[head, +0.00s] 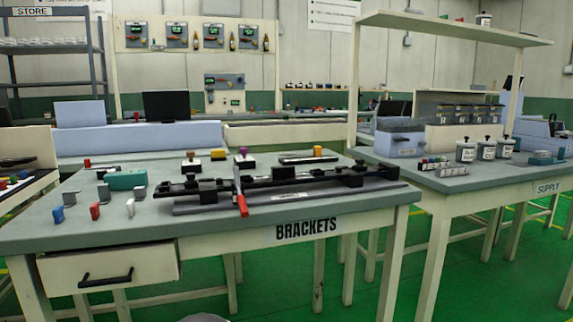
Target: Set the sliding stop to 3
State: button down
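A long black rail fixture (320,189) lies along the front right of the table marked BRACKETS. Black blocks sit along its rail, one near the middle (285,173) and one toward the right (353,177). I cannot tell which block is the sliding stop. A lever with a red handle (242,205) sticks out toward the table's front edge. A small pale label (290,196) is on the fixture's front, too small to read, so no 3 can be made out.
Small blue, red and white clips (95,210), grey blocks and a teal block (126,180) lie on the table's left. Knobbed stamps (243,160) stand behind the rail. A drawer (108,270) is below the front left edge. The SUPPLY table (480,180) stands at right.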

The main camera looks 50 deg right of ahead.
aim_at(317, 149)
jog(key=z, duration=1.6)
